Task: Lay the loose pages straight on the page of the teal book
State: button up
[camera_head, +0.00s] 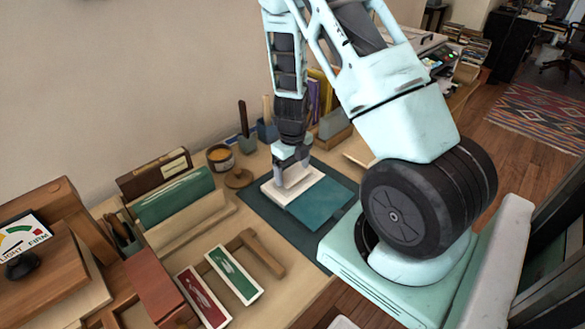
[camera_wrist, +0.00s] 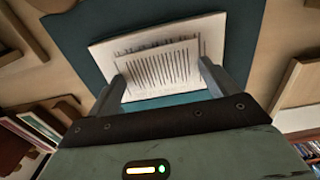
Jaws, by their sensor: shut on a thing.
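The teal book (camera_head: 320,205) lies open on a dark mat, its teal cover towards my base and its white printed page (camera_head: 273,188) on the far side. My gripper (camera_head: 292,168) is over that page, pointing down. In the wrist view my gripper (camera_wrist: 162,74) is shut on the loose pages (camera_wrist: 160,68), a small white sheaf with dark print lines, one finger at each side. The sheaf lies over the book page (camera_wrist: 213,35) and looks slightly turned against it. Whether it touches the page is hard to tell.
The dark mat (camera_head: 252,208) surrounds the book. A jar (camera_head: 220,158) and a tool holder (camera_head: 246,146) stand behind.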

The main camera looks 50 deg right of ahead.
jog(key=shift+f+b, duration=0.6)
jog(key=shift+f, duration=0.25)
dwell(0.9)
jog(key=o, duration=0.8)
jog(key=shift+c, duration=0.2)
jog(key=shift+r+p, duration=3.55)
jog(key=shift+p, duration=0.1)
